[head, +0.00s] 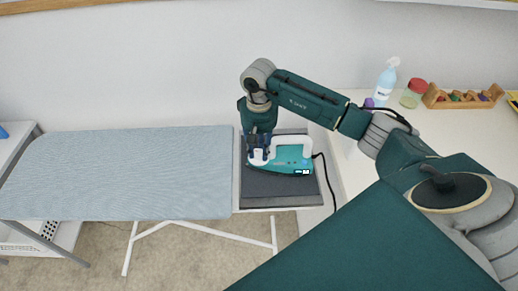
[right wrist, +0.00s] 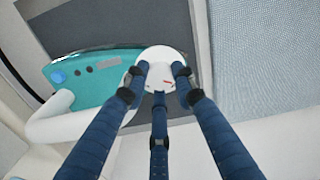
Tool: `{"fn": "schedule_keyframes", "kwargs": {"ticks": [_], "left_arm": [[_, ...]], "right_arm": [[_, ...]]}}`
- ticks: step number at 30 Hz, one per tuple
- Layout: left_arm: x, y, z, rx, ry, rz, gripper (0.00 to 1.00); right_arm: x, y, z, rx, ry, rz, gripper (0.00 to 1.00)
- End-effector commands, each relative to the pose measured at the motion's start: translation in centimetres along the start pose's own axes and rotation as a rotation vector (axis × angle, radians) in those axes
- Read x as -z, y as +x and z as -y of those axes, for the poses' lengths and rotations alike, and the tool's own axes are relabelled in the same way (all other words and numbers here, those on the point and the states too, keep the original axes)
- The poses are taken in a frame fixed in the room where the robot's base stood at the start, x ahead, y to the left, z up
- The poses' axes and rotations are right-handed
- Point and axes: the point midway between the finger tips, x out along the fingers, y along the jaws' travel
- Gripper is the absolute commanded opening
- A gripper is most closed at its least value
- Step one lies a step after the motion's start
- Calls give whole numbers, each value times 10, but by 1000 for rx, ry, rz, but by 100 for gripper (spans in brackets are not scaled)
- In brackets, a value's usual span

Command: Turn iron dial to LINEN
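The teal and white iron (head: 294,158) rests on the dark pad at the right end of the ironing board. Its white dial (right wrist: 158,70), with a small red mark, is at one end of the iron in the right wrist view. My right gripper (head: 259,155) is over that end. In the right wrist view its blue fingers (right wrist: 158,88) are spread around the dial, close to its edge. I cannot tell if they touch it or grip it. The label the red mark points to is too small to read. My left gripper is not in view.
The grey-blue ironing board (head: 120,172) extends left of the dark pad (head: 270,193). A black cord runs from the iron's right side. A white counter at right holds a spray bottle (head: 386,82), a jar (head: 412,93) and a wooden rack (head: 462,97).

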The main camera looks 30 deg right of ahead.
Motion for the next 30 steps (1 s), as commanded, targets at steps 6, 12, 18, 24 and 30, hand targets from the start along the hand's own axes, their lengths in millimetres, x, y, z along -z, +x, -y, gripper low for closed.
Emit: {"fn": "schedule_keyframes", "kwargs": {"ticks": [6, 12, 18, 24, 30], "left_arm": [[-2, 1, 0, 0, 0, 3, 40], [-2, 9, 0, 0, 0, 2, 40], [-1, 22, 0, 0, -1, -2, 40], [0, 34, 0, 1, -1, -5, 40], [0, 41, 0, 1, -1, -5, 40]], "right_arm": [[0, 0, 0, 0, 8, -1, 0], [1, 1, 0, 0, 72, -2, 0], [1, 2, -1, -1, 200, -3, 0], [1, 2, 0, 0, 342, -2, 0], [1, 0, 0, 0, 456, -3, 0]]}}
